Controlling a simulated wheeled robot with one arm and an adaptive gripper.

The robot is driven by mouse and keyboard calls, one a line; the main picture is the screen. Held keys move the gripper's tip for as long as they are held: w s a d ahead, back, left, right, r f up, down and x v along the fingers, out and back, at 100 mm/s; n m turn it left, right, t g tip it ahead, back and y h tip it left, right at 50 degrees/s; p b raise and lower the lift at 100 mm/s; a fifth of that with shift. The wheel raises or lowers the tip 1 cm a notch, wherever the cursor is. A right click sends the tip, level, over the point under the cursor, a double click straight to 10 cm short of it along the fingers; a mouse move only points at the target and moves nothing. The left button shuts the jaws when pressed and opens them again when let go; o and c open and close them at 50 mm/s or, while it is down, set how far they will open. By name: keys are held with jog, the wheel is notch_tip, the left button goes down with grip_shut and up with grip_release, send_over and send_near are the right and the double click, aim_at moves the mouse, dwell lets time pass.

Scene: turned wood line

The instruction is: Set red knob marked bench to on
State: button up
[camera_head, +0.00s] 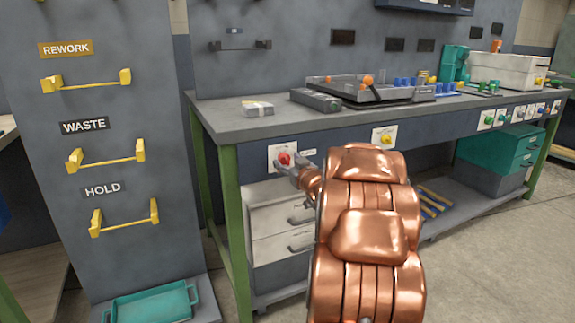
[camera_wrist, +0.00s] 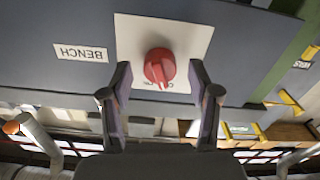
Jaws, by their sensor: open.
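The red knob (camera_head: 285,158) sits on a white plate (camera_head: 275,152) on the bench's front panel. In the wrist view the knob (camera_wrist: 159,66) is upside down on its plate (camera_wrist: 190,35), with the label BENCH (camera_wrist: 80,54) to its left. Small lettering below the knob is partly hidden and too small to read fully. My gripper (camera_wrist: 160,72) is open, with one finger on each side of the knob. I cannot tell whether the fingers touch it. In the head view my copper arm covers part of the gripper (camera_head: 288,164).
A yellow knob (camera_head: 386,138) and several other coloured knobs are farther right along the bench front (camera_head: 340,135). Grey drawers (camera_head: 275,222) stand below. A panel with yellow handles (camera_head: 105,160) is at left. Floor is clear at right.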

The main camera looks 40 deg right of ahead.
jog(key=shift+w+d+r, duration=0.1)
jog(key=shift+w, duration=0.25)
jog(key=c, duration=1.1)
jog(key=shift+c, duration=0.2)
